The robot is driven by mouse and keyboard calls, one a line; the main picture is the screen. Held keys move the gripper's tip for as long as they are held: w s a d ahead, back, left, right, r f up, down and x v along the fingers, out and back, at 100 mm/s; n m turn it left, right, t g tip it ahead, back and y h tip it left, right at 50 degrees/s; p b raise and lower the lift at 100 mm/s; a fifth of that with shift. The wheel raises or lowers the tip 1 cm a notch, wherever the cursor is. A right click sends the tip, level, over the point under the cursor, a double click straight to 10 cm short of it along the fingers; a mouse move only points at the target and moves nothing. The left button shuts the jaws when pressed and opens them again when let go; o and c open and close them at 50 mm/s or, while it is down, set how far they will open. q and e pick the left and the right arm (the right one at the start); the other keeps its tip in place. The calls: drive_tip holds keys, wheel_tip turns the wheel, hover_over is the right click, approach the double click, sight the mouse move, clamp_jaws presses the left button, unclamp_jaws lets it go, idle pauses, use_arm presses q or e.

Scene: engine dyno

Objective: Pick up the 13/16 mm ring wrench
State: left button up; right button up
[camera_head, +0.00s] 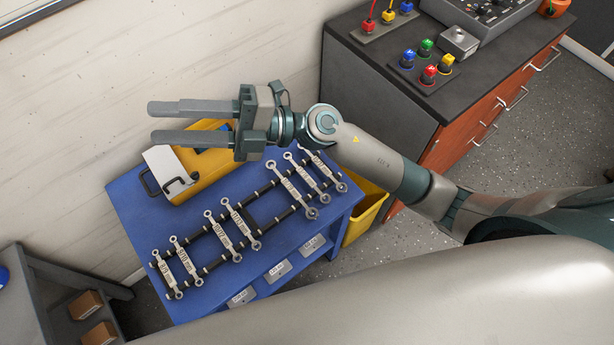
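Several silver ring wrenches (219,236) lie side by side across a black rack (205,228) on top of a blue cart (128,205). Their size markings are too small for me to read, so I cannot tell which one is the 13/16 mm wrench. My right gripper (152,123) is above the back of the cart, its two fingers pointing left and apart with nothing between them. It is beyond the rack in the picture and not touching any wrench. My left gripper is out of view.
A yellow case (207,172) with a light grey part sits at the back of the cart, partly behind my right gripper. A yellow bin (364,216) is at the cart's right side. A dark-topped cabinet (385,110) stands at right, a grey shelf unit (60,290) at lower left.

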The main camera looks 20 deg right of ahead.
drive_tip(key=s+a+f+n+g+h, duration=0.1)
drive_tip(key=s+f+n+g+h, duration=0.3)
drive_tip(key=f+n+g, duration=0.15)
drive_tip(key=n+t+h, duration=0.1)
drive_tip(key=t+h, duration=0.2)
drive_tip(key=h, duration=1.4)
hover_over(306, 175)
wheel_tip(306, 175, down, 15)
drive_tip(key=shift+f, duration=0.15)
drive_tip(key=shift+f, duration=0.1)
wheel_tip(306, 175, down, 12)
drive_tip(key=b, duration=0.6)
drive_tip(key=shift+f, duration=0.1)
